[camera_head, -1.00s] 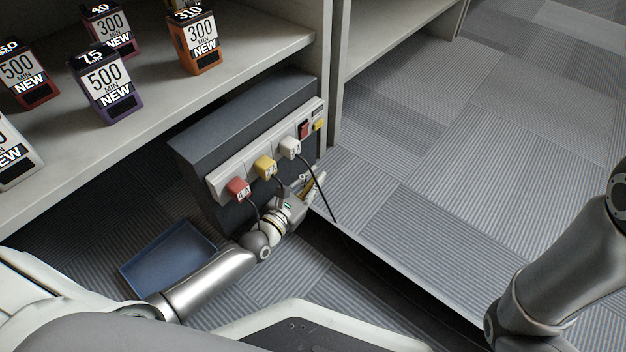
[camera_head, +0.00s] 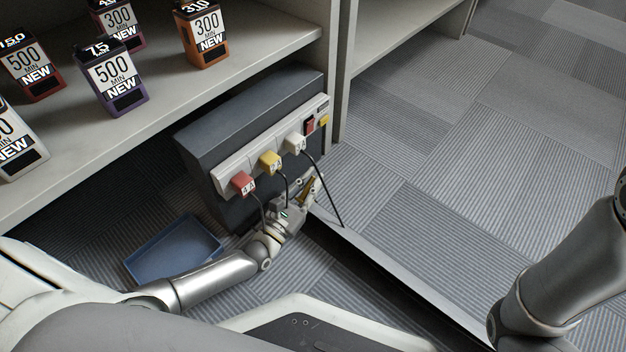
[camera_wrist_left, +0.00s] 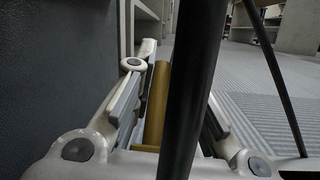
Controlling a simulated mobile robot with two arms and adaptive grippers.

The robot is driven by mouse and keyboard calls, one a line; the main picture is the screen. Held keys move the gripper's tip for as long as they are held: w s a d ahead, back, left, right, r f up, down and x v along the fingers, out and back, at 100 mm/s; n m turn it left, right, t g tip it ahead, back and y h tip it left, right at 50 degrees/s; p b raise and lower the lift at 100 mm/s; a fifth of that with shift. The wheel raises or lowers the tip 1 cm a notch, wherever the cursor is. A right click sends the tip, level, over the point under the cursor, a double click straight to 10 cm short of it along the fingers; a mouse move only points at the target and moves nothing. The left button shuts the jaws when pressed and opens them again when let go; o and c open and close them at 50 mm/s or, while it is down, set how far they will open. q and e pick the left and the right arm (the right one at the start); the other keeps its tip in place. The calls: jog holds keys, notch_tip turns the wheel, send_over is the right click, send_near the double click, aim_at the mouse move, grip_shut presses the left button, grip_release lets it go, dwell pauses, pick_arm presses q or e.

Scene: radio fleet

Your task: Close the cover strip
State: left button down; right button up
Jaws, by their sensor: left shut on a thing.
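A long light-grey strip (camera_head: 385,263), which I take for the cover strip, runs along the floor from my left gripper toward the lower right. A dark channel lies beside it. My left gripper (camera_head: 309,190) is low in front of the dark box, at the strip's far end. In the left wrist view, its fingers are shut on a brass-coloured bar (camera_wrist_left: 157,105). Whether this bar is fixed to the strip is hidden. My right arm shows at the right edge; its gripper is out of view.
A dark box (camera_head: 235,112) carries a socket strip with red (camera_head: 243,183), yellow (camera_head: 270,161) and white (camera_head: 294,143) plugs. Their black cables (camera_head: 327,190) hang close to my left gripper, one crossing its wrist view. A blue tray (camera_head: 175,249) lies left. Open carpet is right.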

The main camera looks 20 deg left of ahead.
pick_arm(q)
jog(key=c, duration=1.5)
grip_release()
jog(key=shift+o, duration=0.2)
jog(key=r+v, duration=0.1)
jog(key=v, duration=0.3)
jog(key=r+v, duration=0.1)
jog(key=v, duration=0.8)
jog(key=shift+s+a+r, duration=0.15)
jog(key=shift+s+r, duration=0.15)
jog(key=shift+r, duration=0.15)
